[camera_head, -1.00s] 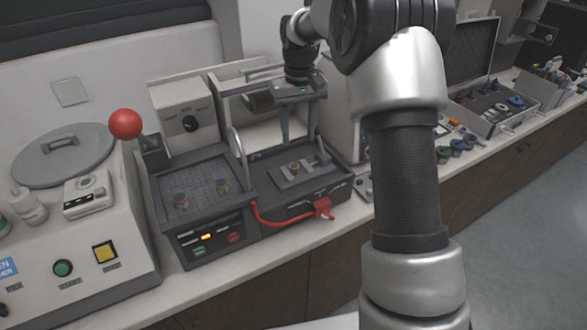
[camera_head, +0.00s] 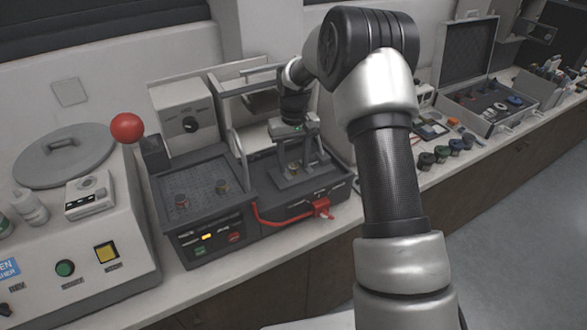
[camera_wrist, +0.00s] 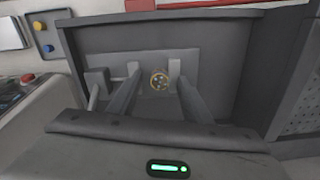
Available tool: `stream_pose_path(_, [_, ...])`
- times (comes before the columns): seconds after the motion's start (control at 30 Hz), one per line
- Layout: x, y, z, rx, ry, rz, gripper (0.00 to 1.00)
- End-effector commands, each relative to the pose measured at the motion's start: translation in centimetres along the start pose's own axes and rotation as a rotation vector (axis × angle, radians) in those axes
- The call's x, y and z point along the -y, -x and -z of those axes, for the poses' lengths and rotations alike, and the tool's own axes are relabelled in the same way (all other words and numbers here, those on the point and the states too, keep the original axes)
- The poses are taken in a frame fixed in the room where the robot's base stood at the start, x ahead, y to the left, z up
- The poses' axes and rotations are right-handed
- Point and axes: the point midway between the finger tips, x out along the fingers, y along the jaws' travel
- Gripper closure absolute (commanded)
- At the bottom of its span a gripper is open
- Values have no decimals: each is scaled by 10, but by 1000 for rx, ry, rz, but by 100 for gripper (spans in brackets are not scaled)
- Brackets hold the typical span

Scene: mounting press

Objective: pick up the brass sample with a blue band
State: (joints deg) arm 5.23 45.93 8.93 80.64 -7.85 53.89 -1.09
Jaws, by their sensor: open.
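A small round brass-coloured sample (camera_head: 293,168) stands on the grey plate in the right bay of the press; it also shows in the wrist view (camera_wrist: 159,79). I cannot make out a blue band on it. My gripper (camera_head: 298,166) is open and low over this bay. In the wrist view, my gripper's fingers (camera_wrist: 154,73) stand on either side of the sample, with a gap on both sides. Two other small samples stand on the perforated left tray, a reddish one (camera_head: 182,202) and a brass-toned one (camera_head: 222,186); their bands are unclear.
A red clamp or connector (camera_head: 321,206) with a red hose sits on the press front. The press's frame rises around my wrist. A red ball knob (camera_head: 127,127) stands up at the left. An open case (camera_head: 490,105) and several small pots lie to the right.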

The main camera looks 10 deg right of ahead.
Motion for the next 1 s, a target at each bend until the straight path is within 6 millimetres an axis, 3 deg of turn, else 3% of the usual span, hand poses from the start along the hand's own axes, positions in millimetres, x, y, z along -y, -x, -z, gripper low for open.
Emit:
stream_pose_path(0.1, [0, 0, 0, 0, 0, 0, 57])
stream_pose_path(0.37, [0, 0, 0, 1, 0, 0, 100])
stream_pose_path(0.67, [0, 5, 0, -1, 0, 0, 100])
stream_pose_path(1.0, [0, 67, 1, -3, 1, -1, 100])
